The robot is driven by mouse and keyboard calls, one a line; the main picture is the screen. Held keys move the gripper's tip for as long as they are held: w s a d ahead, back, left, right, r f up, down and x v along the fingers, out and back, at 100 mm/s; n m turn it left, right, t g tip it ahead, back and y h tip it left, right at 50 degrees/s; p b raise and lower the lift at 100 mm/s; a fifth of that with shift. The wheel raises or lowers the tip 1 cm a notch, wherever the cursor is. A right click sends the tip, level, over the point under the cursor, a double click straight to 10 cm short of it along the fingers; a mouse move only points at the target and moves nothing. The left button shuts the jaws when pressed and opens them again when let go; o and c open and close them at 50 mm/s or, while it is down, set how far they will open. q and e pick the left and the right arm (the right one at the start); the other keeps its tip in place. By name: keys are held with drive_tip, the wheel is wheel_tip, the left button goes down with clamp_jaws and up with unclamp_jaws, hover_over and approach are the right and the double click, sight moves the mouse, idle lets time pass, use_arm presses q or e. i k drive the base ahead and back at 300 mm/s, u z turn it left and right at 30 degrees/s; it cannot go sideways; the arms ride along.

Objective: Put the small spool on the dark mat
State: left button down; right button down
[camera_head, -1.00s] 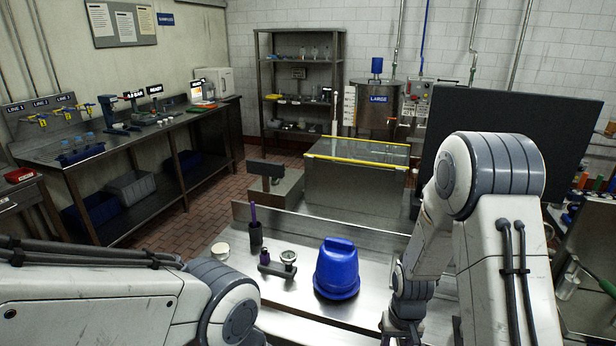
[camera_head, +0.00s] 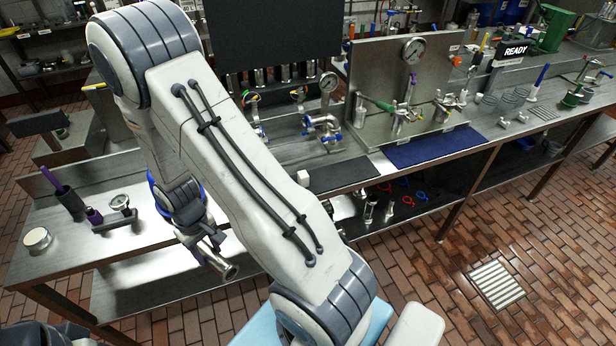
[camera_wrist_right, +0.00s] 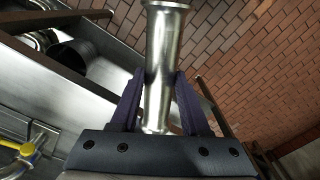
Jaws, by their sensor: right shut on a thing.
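The small spool (camera_head: 222,268) is a shiny metal tube with a flared end. My right gripper (camera_head: 208,247) is shut on it, holding it in the air past the front edge of the steel bench. In the right wrist view the spool (camera_wrist_right: 162,62) stands between the two dark fingers of the gripper (camera_wrist_right: 158,95), its flange pointing away. A dark blue mat (camera_head: 425,148) lies farther right. My left gripper is out of view.
A steel panel (camera_head: 390,85) with valves rises behind the blue mat.

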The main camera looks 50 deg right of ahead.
sight(338, 172)
drive_tip(key=u, duration=2.25)
drive_tip(key=k, duration=1.15)
drive_tip(key=z, duration=2.75)
drive_tip(key=i, duration=0.5)
